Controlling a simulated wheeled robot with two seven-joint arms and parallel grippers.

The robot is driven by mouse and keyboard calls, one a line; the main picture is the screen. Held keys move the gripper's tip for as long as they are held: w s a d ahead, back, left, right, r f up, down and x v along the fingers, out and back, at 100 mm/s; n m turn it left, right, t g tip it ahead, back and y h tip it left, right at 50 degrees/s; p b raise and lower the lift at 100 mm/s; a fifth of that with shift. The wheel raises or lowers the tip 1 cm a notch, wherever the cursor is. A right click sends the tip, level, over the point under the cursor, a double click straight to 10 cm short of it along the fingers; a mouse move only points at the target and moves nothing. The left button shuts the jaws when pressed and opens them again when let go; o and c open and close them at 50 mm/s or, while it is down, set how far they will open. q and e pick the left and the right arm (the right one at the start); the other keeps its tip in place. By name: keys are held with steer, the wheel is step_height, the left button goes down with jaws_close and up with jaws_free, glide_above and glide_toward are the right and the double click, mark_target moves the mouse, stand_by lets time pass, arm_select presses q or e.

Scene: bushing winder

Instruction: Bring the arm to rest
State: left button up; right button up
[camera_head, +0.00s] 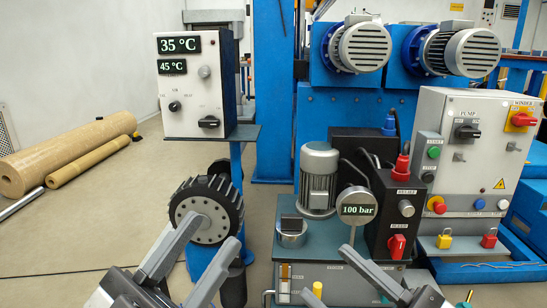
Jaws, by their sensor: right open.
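My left gripper (220,230) reaches in from the bottom left. Its two grey fingers are apart with nothing between them, and they overlap the lower part of a black ribbed handwheel (207,209) in the picture. I cannot tell whether they touch it. My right gripper (375,273) is at the bottom right of centre, open, with one long grey finger pointing up and left in front of the hydraulic unit. Most of its body is cut off by the lower edge. I see nothing held in it.
The hydraulic unit (340,281) carries a motor (318,176), a "100 bar" gauge (358,210) and a red knob (397,246). A control box (460,140) with padlocks stands right. A temperature panel (198,88) stands left. Brown rolls (70,155) lie on open floor at left.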

arm_select(q)
steer(key=w+a+r+n+g+y+p, duration=0.25)
steer(key=w+n+y+p, duration=0.5)
steer(key=p, duration=1.35)
arm_select(e)
steer(key=w+d+r+m+t+h, duration=0.3)
steer(key=w+r+m+h, duration=0.3)
steer(key=m+h, duration=0.4)
arm_select(q)
steer(key=s+a+f+g+y+p, duration=0.1)
steer(key=s+a+g+y+p, duration=0.1)
steer(key=s+p, duration=0.3)
steer(key=s+a+f+n+g+y+p, duration=0.1)
steer(key=s+a+f+g+y+p, duration=0.1)
steer(key=p, duration=0.9)
steer(key=s+g+y, duration=0.1)
steer(key=s+g, duration=0.1)
steer(key=s, duration=0.1)
steer(key=shift+s+f+y, duration=0.25)
steer(key=shift+s+y, duration=0.1)
arm_select(e)
steer(key=s+d+f+m+g+h, duration=0.2)
steer(key=s+d+m+g+h, duration=0.1)
steer(key=s+g, duration=0.4)
steer(key=shift+s+d+f+h, duration=0.35)
steer(key=shift+s+h, duration=0.15)
steer(key=shift+s, duration=0.25)
arm_select(q)
steer(key=shift+n, duration=0.25)
